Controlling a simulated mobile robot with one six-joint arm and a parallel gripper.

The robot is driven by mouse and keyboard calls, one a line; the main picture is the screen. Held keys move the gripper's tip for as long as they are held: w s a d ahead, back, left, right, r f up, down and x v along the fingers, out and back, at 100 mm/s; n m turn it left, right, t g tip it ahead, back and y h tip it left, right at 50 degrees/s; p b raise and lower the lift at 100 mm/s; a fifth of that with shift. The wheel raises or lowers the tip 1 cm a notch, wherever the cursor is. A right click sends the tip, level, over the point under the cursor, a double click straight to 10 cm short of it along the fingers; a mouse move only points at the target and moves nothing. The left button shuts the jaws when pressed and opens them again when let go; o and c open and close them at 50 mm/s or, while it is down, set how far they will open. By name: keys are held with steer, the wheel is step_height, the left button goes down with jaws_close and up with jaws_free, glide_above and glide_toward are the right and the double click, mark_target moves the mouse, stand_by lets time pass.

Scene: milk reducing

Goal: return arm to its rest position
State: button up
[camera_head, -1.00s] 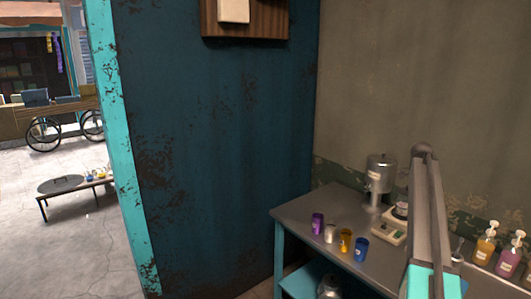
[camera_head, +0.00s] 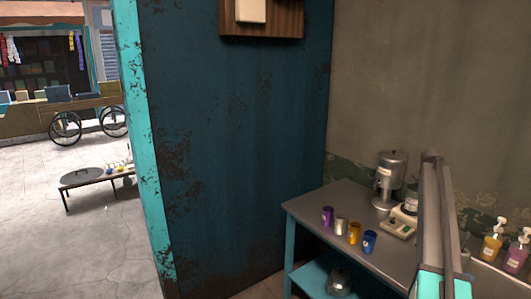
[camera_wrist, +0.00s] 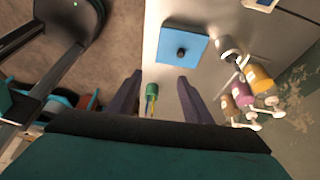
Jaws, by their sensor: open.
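My gripper (camera_wrist: 159,77) shows in the wrist view, with its two dark fingers spread apart and nothing held between them. Beyond the fingers, a green cup (camera_wrist: 151,91) with thin coloured sticks stands on the pale counter, apart from the fingers. In the head view, part of my arm (camera_head: 433,220) rises at the right over the metal table (camera_head: 300,205). The gripper itself is not visible there.
On the table stand a purple cup (camera_head: 327,216), a yellow cup (camera_head: 354,233), a blue cup (camera_head: 369,242) and a metal dispenser (camera_head: 389,178). Pump bottles (camera_head: 492,240) stand at the right. A blue square (camera_wrist: 182,44) lies on the counter. A teal wall (camera_head: 235,150) stands left.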

steer(key=s+a+f+n+g+b, duration=0.1)
steer(key=a+f, duration=0.6)
steer(key=f, duration=0.4)
steer(key=s+a+f+n+g+b, duration=0.1)
steer(key=a+f+n+b, duration=0.1)
steer(key=a+f, duration=0.75)
steer(key=s+a+f+n+g+b, duration=0.1)
steer(key=a+f, duration=0.5)
steer(key=f, duration=0.7)
steer(key=s+a+f+n+b, duration=0.1)
steer(key=s+a+f+n, duration=0.2)
steer(key=s+a+f, duration=0.5)
steer(key=s+a+f+n+b, duration=0.2)
steer(key=s+a+f, duration=0.3)
steer(key=f, duration=0.4)
steer(key=s+a+f+n, duration=0.4)
steer(key=s+n, duration=0.3)
steer(key=s, duration=0.2)
steer(key=s+a+f+n+y+b, duration=0.1)
steer(key=s+a+f+n, duration=0.4)
steer(key=s, duration=0.3)
steer(key=s+a+f+n+t+y+b, duration=0.1)
steer(key=s+a+f+n, duration=0.3)
steer(key=s+n, duration=0.4)
steer(key=shift+s+a+f+n, duration=0.15)
steer(key=shift+s+a+n, duration=0.15)
steer(key=shift+s+a, duration=0.45)
